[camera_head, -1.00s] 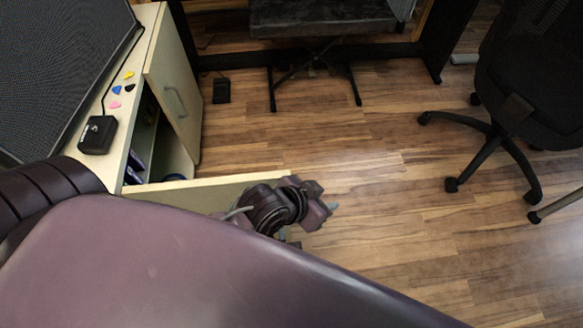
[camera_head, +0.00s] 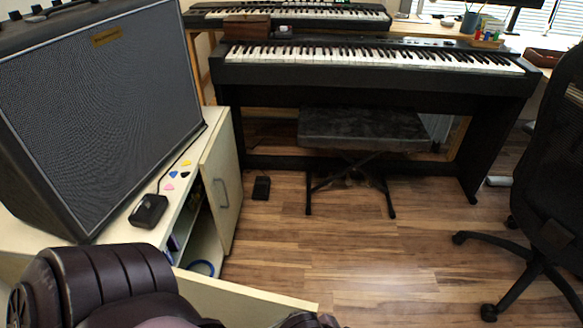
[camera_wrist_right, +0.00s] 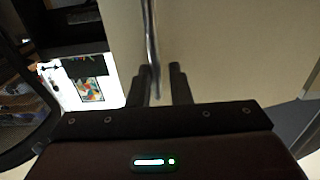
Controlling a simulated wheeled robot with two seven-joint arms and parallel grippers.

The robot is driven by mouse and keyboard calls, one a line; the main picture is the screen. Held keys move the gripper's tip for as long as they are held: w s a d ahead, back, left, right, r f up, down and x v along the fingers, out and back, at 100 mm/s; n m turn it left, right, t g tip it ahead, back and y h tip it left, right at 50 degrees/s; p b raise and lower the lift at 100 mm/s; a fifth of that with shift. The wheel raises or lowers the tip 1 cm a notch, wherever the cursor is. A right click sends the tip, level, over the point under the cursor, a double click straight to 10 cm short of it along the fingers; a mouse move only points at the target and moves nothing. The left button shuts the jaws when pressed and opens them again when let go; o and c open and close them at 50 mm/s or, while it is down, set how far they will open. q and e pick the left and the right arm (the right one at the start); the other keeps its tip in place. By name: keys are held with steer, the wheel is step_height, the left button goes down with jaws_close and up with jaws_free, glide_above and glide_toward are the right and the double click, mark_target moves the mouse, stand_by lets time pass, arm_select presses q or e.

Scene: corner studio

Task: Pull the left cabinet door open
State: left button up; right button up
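The pale cabinet stands at the left in the head view, under the amplifier. Its near door, the left one (camera_head: 250,297), stands wide open, sticking out to the right across the bottom of the picture. In the right wrist view, my right gripper (camera_wrist_right: 157,85) is at a pale door panel (camera_wrist_right: 225,50). A thin metal handle (camera_wrist_right: 152,45) runs between its two fingers, which are apart with gaps at the sides. My left gripper is not seen; dark arm parts fill the bottom left.
The amplifier (camera_head: 100,105) and a small black box (camera_head: 149,211) sit on the cabinet. A piano (camera_head: 370,75) with a bench (camera_head: 362,128) stands at the back. An office chair (camera_head: 550,200) is at the right. The wood floor (camera_head: 370,250) between is clear.

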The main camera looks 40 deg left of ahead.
steer(key=o, duration=0.4)
steer(key=shift+s+a, duration=0.35)
steer(key=shift+s, duration=0.05)
steer(key=shift+c, duration=0.2)
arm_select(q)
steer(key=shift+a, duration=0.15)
arm_select(e)
steer(key=shift+w, duration=0.1)
steer(key=shift+w+d, duration=0.1)
steer(key=shift+d, duration=0.05)
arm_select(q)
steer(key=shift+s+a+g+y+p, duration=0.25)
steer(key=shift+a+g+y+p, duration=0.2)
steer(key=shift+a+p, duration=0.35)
arm_select(e)
steer(key=v, duration=0.7)
steer(key=shift+s+d, duration=0.25)
steer(key=shift+d, duration=0.05)
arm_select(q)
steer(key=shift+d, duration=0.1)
